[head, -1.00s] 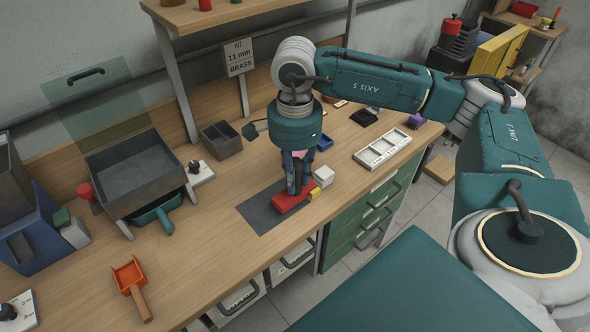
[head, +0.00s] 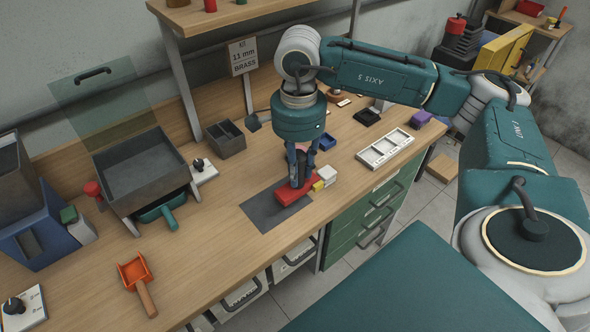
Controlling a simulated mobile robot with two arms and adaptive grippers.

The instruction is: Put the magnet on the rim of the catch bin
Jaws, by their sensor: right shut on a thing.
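A red block with a yellow end (head: 284,195), which looks like the magnet, lies at the dark mat (head: 262,214) on the bench. My right gripper (head: 298,181) points down over it and is shut on its dark upright handle. The fingers partly hide the handle; I cannot tell whether the block is clear of the mat. A grey open bin (head: 140,172) stands raised at the left with a clear panel behind it. A teal scoop-like tray (head: 158,210) sits under it. I cannot tell for certain which container is the catch bin. My left gripper is not in view.
A white cube (head: 327,173) stands close right of the red block. A white tray (head: 384,148) lies farther right. A grey divided box (head: 226,139) and a sign (head: 243,56) stand behind. An orange scoop (head: 134,270) lies front left. Bench between mat and grey bin is clear.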

